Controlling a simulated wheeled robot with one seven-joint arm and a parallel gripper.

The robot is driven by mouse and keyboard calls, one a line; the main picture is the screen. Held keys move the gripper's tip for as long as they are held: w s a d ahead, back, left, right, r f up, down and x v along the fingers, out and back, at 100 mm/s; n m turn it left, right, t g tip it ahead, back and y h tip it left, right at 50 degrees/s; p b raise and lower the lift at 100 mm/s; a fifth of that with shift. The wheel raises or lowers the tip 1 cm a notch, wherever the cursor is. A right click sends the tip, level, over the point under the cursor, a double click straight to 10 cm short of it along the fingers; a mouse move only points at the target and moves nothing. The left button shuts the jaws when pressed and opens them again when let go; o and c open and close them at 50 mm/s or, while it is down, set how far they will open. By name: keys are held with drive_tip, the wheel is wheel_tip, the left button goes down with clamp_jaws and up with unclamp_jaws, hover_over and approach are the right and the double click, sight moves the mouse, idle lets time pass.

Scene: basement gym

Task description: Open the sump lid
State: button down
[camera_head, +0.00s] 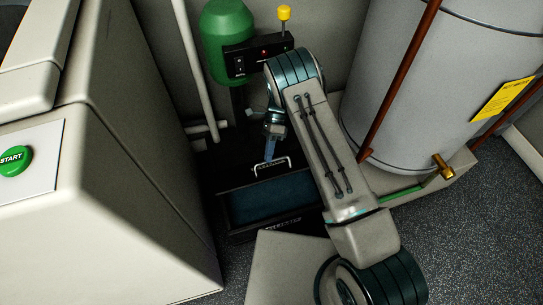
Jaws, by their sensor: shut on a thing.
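The sump (228,204) is a low black box on the floor between the white machine and the tank. Its dark lid (222,168) carries a pale metal handle (284,161). In front of the handle lies a dark blue area (265,199) inside a black rim; it looks like the sump's open inside, but I cannot tell how far the lid stands open. My gripper (270,155) points down at the handle, with its bluish fingers shut on it. The fingertips are small, and my arm covers the right side of the sump.
A white machine with a green START button (13,160) stands at the left. A large grey tank (408,80) with copper pipes (399,85) and a brass valve (443,167) stands at the right. A green pump (226,32) and black control box (254,57) are behind.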

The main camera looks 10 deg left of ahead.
drive_tip(key=shift+w+a+f, duration=0.2)
drive_tip(key=shift+w+f, duration=0.05)
drive_tip(key=shift+f, duration=0.05)
drive_tip(key=c, duration=1.5)
unclamp_jaws()
drive_tip(key=shift+f, duration=0.1)
drive_tip(key=shift+d, duration=0.1)
